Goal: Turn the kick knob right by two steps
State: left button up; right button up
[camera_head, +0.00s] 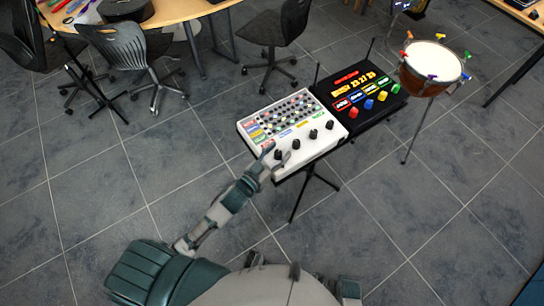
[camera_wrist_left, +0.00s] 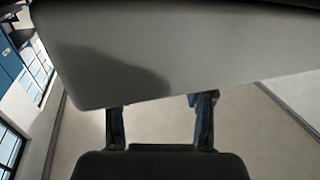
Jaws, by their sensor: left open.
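A white instrument box (camera_head: 310,151) stands tilted on a dark stand, with a row of black knobs (camera_head: 313,134) along its near side and many small coloured buttons behind. The labels are too small to read, so I cannot tell which knob is the kick knob. My left gripper (camera_head: 276,155) is at the box's near left corner, by the leftmost black knob, with its fingers apart. In the left wrist view the white box wall (camera_wrist_left: 150,60) fills the upper part, and the gripper (camera_wrist_left: 160,118) shows two spread fingers partly behind it. My right gripper is not in view.
A black drum machine (camera_head: 362,90) with coloured knobs adjoins the white box on the right. A copper drum (camera_head: 432,65) stands farther right. Chairs (camera_head: 140,55) and a wooden table (camera_head: 180,12) are at the back left.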

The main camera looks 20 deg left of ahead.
pick_arm(q)
jog(key=v, duration=1.1)
jog(key=shift+s, duration=0.35)
jog(key=shift+a+f, duration=0.15)
jog(key=s+a+f+n+g+y+p, duration=0.1)
jog(key=a+f+g+y, duration=0.2)
jog(key=f, duration=0.9)
jog(key=s+a+f+n+g+y, duration=0.1)
jog(key=a+f+g+y, duration=0.15)
jog(key=f, duration=0.85)
jog(key=s+d+f+g, duration=0.2)
jog(key=s+f+g, duration=0.7)
jog(key=s+f, duration=0.8)
notch_tip(320, 180, down, 4)
jog(key=shift+s+d+r+g+y+p, duration=0.1)
jog(key=shift+s+d+g+y+p, duration=0.1)
jog(key=shift+s+g+y+p, duration=0.2)
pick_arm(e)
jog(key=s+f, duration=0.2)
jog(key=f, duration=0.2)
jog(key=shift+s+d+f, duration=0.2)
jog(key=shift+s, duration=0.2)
pick_arm(q)
jog(key=shift+w, duration=0.1)
